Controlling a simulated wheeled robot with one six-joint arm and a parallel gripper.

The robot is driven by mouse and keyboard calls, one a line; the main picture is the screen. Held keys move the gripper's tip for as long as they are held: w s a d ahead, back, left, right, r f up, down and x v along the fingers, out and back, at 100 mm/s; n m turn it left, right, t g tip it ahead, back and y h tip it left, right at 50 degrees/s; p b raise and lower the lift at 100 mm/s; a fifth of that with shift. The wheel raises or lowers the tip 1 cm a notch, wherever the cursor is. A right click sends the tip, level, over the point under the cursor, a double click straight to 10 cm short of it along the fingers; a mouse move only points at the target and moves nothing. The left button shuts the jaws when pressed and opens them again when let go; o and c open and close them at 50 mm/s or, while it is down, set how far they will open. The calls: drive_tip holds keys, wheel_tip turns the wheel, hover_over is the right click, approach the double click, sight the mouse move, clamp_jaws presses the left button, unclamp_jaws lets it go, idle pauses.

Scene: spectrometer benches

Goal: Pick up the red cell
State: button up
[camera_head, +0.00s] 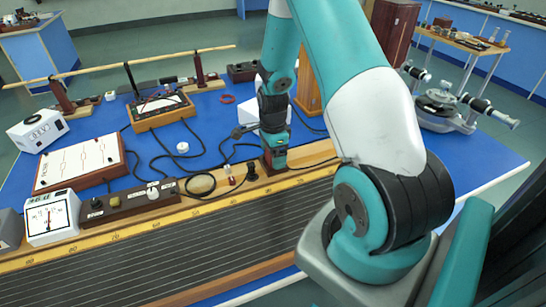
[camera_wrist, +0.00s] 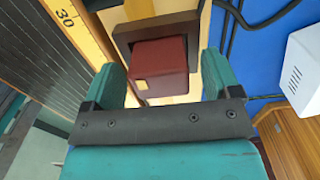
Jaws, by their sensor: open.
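The red cell (camera_wrist: 160,67) is a dark red block with a small tan patch. In the wrist view it stands in a dark brown frame or holder on a pale wooden surface. My gripper (camera_wrist: 162,80) is open, with one teal finger to each side of the cell and gaps between. In the head view my gripper (camera_head: 274,152) points down at the wooden strip on the bench. The cell is mostly hidden or hard to make out there.
A yellow scale (camera_head: 150,222) with a ribbed panel runs along the bench front. A meter (camera_head: 50,218), a switch box (camera_head: 128,200) and black cables lie left of my gripper. A white box (camera_wrist: 304,70) and cable are close by on the right in the wrist view.

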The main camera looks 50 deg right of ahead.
drive_tip(key=c, duration=1.1)
drive_tip(key=shift+r, duration=0.15)
